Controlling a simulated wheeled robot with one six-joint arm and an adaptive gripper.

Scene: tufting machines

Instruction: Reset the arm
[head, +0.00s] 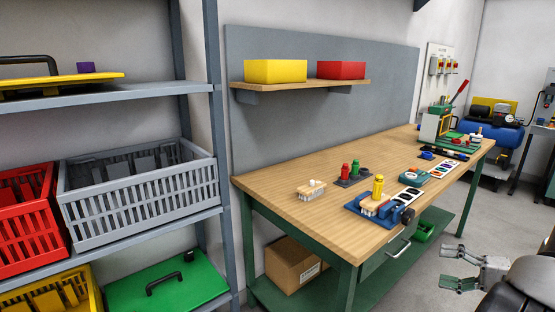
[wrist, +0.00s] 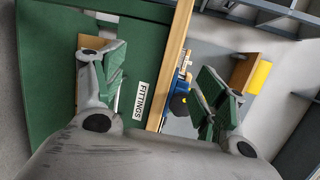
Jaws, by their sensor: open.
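My gripper (head: 462,268) is at the lower right of the head view, in the air in front of the workbench (head: 300,200) and apart from it. Its two green-padded fingers are spread wide with nothing between them. The wrist view shows the same open gripper (wrist: 160,95), with the bench edge and a green drawer front labelled FITTINGS (wrist: 140,101) behind the gap. Part of my arm shows dark at the lower right corner of the head view.
A shelf rack with a grey crate (head: 140,188) is at left. A yellow bin (head: 275,71) and red bin (head: 341,70) sit on the wall shelf.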

